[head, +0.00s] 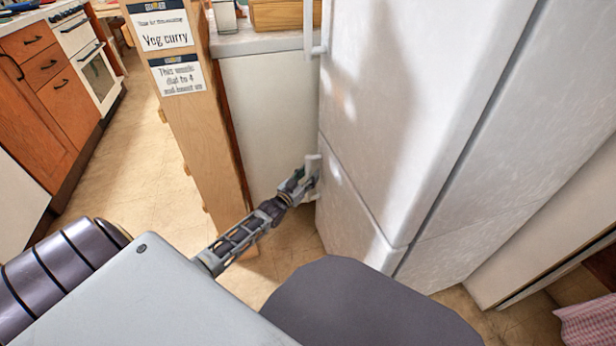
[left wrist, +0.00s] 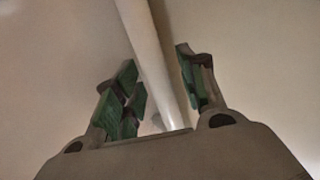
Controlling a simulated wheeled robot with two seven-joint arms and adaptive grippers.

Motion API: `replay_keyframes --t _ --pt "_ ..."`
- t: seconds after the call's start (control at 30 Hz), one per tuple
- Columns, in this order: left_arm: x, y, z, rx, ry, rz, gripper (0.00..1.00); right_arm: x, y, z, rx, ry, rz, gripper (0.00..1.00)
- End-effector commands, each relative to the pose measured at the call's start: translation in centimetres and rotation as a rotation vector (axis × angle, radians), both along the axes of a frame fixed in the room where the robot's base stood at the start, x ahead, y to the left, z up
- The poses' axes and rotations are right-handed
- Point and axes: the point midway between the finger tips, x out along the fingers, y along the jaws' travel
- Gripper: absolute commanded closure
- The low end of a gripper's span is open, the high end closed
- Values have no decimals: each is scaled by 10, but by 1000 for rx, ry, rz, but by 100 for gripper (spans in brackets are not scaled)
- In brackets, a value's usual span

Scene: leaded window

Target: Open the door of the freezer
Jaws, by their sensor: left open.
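The white fridge-freezer (head: 400,110) stands right of centre in the head view. Its lower door, the freezer door (head: 345,215), is closed against the body, below a seam. A short white vertical handle (head: 312,166) is at that door's upper left edge. My left gripper (head: 308,183) is at this handle. In the left wrist view the white handle bar (left wrist: 152,60) runs between the two green-padded fingers of the open gripper (left wrist: 158,90). I cannot tell whether a finger touches it. The lower part of the handle is hidden by the gripper in the head view. My right gripper is not in view.
A wooden panel with paper signs (head: 180,75) stands left of my left forearm. A white cabinet with a worktop (head: 265,120) is behind the gripper. The upper door has its own handle (head: 310,35). Open tiled floor (head: 145,140) lies to the left.

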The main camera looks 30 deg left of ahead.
Motion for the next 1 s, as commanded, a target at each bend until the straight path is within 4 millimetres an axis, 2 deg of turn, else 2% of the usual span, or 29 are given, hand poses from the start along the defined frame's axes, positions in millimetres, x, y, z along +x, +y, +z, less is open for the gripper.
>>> replay_keyframes --t 0.13,0.43,1.0 --pt "0 0 0 0 0 0 61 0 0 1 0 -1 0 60" --pt "0 0 0 0 0 0 99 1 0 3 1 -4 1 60" --pt "-5 4 1 -1 0 11 100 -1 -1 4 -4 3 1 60"
